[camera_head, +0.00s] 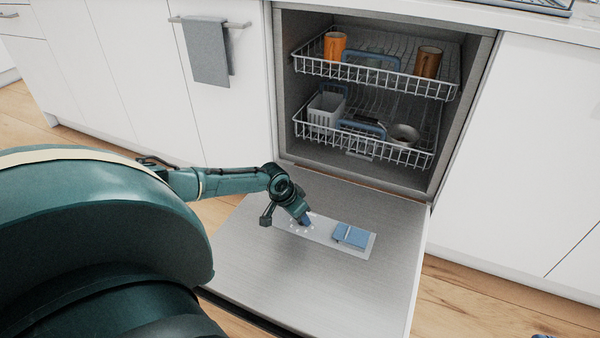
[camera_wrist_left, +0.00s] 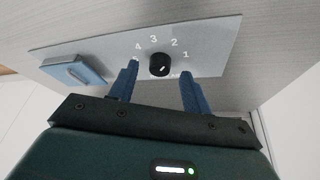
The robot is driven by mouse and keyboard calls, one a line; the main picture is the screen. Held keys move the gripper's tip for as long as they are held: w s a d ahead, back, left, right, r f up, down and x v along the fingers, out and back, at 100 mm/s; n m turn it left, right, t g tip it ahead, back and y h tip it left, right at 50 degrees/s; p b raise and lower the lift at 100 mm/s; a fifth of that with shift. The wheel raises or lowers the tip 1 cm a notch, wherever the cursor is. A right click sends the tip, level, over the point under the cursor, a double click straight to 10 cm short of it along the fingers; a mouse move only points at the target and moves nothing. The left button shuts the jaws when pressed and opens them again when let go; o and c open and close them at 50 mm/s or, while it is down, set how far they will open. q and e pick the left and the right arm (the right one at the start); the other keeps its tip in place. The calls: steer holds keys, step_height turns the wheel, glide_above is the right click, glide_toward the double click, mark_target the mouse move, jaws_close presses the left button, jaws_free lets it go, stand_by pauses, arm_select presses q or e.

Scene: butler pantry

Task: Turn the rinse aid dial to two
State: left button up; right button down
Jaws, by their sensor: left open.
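The rinse aid dial (camera_wrist_left: 160,64) is a small round black knob on a pale metal panel (camera_wrist_left: 215,45) in the left wrist view. The numbers 1 to 4 show around it, with 2 above right; another mark is partly hidden by a finger. A small pale mark shows on the knob, but its exact heading is hard to tell. My left gripper (camera_head: 304,218) is over the panel in the head view, hiding the dial there. Its blue fingers are open on either side of the dial, with gaps showing between them and the knob.
The dishwasher door (camera_head: 330,290) lies open and flat. A blue dispenser lid (camera_head: 351,236) sits beside the dial on the panel. Two racks hold orange cups (camera_head: 334,46), a white basket (camera_head: 326,109) and a bowl (camera_head: 404,134). A grey towel (camera_head: 207,50) hangs at left.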

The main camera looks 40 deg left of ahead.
arm_select(q)
steer(key=shift+b+x, duration=0.3)
steer(key=shift+x, duration=0.65)
